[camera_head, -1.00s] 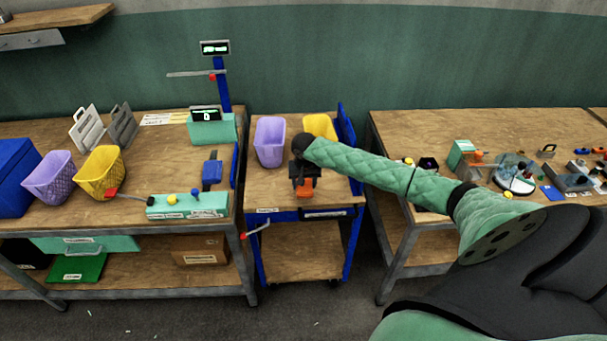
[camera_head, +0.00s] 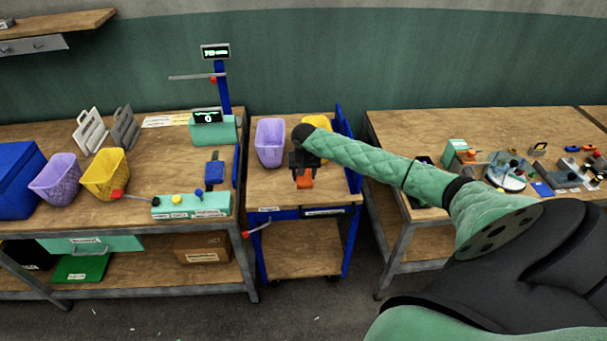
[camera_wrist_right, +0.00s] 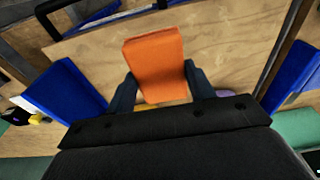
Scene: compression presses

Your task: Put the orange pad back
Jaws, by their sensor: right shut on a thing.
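The orange pad (camera_head: 304,178) shows in the head view at the tip of my right gripper (camera_head: 303,168), over the small cart's wooden top (camera_head: 268,190). In the right wrist view the orange pad (camera_wrist_right: 155,65) sits between the two dark fingers of my right gripper (camera_wrist_right: 162,85), which are shut on it. The pad sticks out beyond the fingertips. I cannot tell whether it touches the cart top. My left gripper is in neither view.
A purple basket (camera_head: 270,142) and a yellow basket (camera_head: 317,124) stand at the back of the cart; my right arm partly covers the yellow one. The left bench (camera_head: 135,202) holds more baskets and a button panel (camera_head: 190,206). The right bench (camera_head: 420,125) holds several small parts.

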